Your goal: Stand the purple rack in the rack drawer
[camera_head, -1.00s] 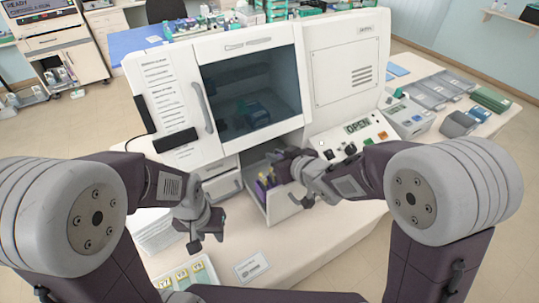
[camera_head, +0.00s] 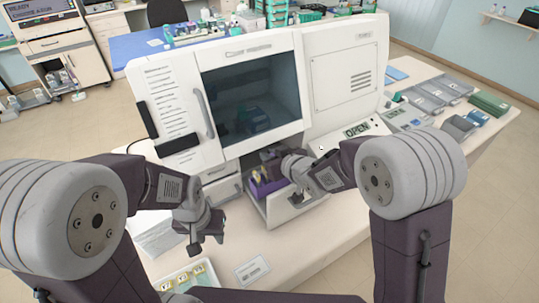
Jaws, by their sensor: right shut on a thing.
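The purple rack (camera_head: 260,187) is at the open rack drawer (camera_head: 274,211), low in the front of the white machine. Pale yellowish pieces show at its top. My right gripper (camera_head: 276,172) is shut on the rack and hides its right side. I cannot tell whether the rack rests on the drawer floor. My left gripper (camera_head: 206,240) hangs empty above the table, left of the drawer, its fingers apart.
The white machine (camera_head: 350,75) with a dark window (camera_head: 250,100) stands behind the drawer. A tray with yellow-labelled slots (camera_head: 187,279) and a printed card (camera_head: 252,269) lie at the table's front. Grey trays (camera_head: 425,95) stand at the right.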

